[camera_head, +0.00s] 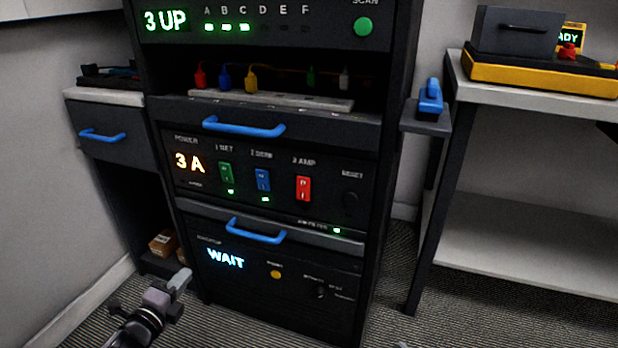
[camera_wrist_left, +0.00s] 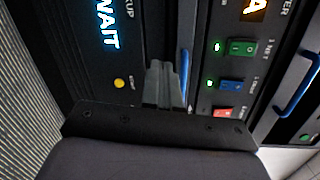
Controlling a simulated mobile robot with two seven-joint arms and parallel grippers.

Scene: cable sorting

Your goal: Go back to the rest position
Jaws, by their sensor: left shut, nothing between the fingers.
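My left gripper (camera_head: 180,281) is low at the left of the head view, in front of the rack's (camera_head: 372,200) lower left side. Its fingers are together with nothing between them. In the left wrist view the shut fingers (camera_wrist_left: 164,82) point toward the rack's front, with the blue handle of the lower drawer (camera_head: 256,231) behind them. I cannot tell from these views how close the fingers are to the handle. My right gripper is not in view.
The rack has a panel of green, blue and red switches (camera_head: 303,189) and a shelf with several coloured plugs (camera_head: 251,80). A side cabinet (camera_head: 100,147) stands left. A table (camera_head: 540,92) with a yellow tray (camera_head: 530,76) stands right. Striped floor (camera_head: 240,325) is open in front.

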